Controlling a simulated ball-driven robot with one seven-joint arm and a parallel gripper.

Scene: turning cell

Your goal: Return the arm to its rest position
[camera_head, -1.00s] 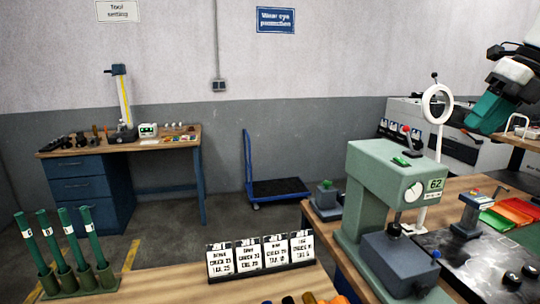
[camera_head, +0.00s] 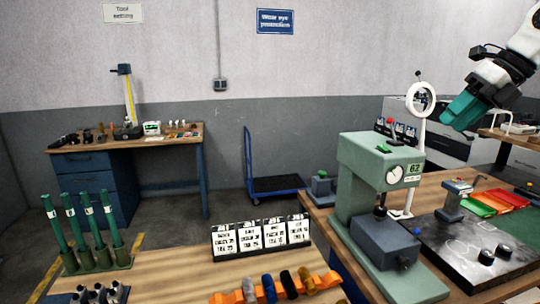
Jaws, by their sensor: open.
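My arm comes in at the upper right of the head view, white and black, with a teal end. My gripper (camera_head: 462,112) is that teal end, pointing down and to the left in the air, above and behind the right workbench. It is open, and I see nothing held in it. The gap between its fingers is hard to make out from this side.
A green press (camera_head: 378,165) marked 62 stands on the right workbench, below and left of my gripper, with a white ring lamp (camera_head: 420,99) behind it. Coloured folders (camera_head: 500,200) lie at right. A card rack (camera_head: 262,237) and an orange holder (camera_head: 325,291) are on the front bench. A blue trolley (camera_head: 277,187) stands on the floor.

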